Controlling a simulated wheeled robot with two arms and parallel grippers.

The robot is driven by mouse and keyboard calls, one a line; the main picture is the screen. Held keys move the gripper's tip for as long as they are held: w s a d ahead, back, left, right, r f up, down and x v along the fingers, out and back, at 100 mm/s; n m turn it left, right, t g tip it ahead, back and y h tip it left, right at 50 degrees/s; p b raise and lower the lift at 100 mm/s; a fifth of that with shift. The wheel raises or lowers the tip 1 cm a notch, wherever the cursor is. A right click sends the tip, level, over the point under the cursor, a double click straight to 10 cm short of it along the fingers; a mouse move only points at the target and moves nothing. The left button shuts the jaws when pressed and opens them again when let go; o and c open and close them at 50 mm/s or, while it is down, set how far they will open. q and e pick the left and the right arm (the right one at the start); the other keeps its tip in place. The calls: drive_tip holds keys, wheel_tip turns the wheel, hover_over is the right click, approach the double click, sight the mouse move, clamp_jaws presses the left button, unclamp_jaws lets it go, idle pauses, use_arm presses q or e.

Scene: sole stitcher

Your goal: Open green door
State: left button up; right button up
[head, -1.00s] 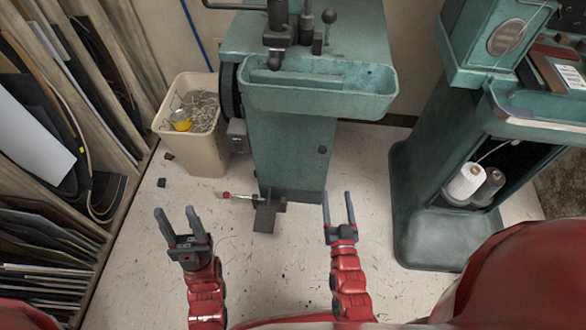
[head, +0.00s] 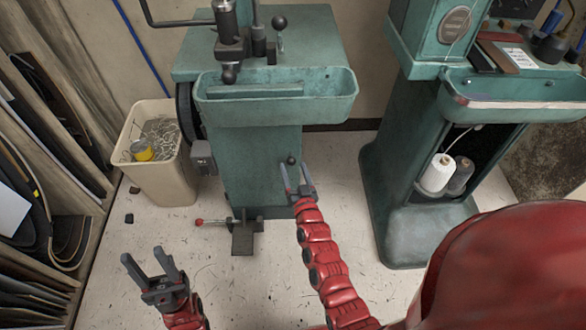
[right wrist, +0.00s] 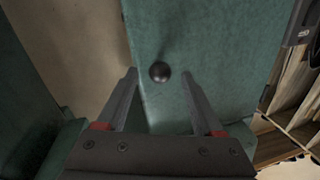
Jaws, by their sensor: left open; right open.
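The green door is the lower front panel (head: 250,160) of the middle green machine, with a small dark round knob (head: 291,160) near its right edge. The door looks shut. My right gripper (head: 295,178) is open just below the knob in the head view. In the right wrist view the knob (right wrist: 159,72) appears just beyond and between the open fingertips (right wrist: 160,78); no contact shows. My left gripper (head: 150,268) is open and empty, low at the left over the floor.
A beige bin (head: 160,175) with scraps stands left of the machine. A foot pedal (head: 243,238) with a red-tipped lever sits at its base. A second green machine (head: 395,200) with thread spools stands right. Leather sheets (head: 40,180) fill a rack at far left.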

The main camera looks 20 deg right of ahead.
drive_tip(key=shift+w+r, duration=0.1)
drive_tip(key=shift+w, duration=0.55)
clamp_jaws()
idle(1.0)
